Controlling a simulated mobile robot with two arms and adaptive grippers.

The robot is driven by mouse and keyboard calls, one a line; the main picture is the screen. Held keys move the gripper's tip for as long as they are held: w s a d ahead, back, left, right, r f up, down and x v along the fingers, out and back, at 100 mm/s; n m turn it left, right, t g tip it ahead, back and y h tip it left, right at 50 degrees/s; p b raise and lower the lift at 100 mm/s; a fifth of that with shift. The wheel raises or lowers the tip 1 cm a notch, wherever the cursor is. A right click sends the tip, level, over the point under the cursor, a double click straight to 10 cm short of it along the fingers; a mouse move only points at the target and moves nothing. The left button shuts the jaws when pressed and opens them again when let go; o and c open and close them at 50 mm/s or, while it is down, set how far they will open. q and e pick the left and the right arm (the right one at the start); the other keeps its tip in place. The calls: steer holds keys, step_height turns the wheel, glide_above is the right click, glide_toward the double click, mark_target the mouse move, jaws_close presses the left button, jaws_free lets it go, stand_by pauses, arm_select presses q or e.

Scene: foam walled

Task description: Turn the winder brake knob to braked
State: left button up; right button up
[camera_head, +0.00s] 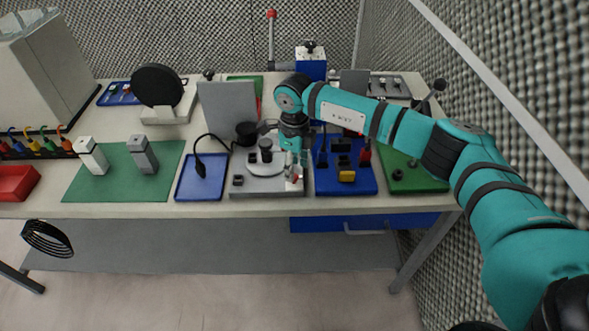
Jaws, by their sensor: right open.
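My right arm comes in from the right, and its gripper (294,178) points down at the right edge of a grey board (240,190). The gripper is open. The board bears a pale round plate (262,169) with dark knobs, one of them a black knob (265,149) left of the gripper. A small red and white part shows at the fingertips; I cannot tell whether they touch it. I cannot tell which part is the winder brake knob or how it is turned, as the parts are small and the gripper hides some. My left gripper is not in view.
A blue board (368,187) with small parts lies close right of the gripper. A blue mat (190,190) with a black cable lies left. A black disc (158,85) stands behind. Mesh-like foam walls bound the back and right.

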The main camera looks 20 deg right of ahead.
steer(key=shift+f, duration=1.6)
steer(key=shift+c, duration=0.2)
jaws_close()
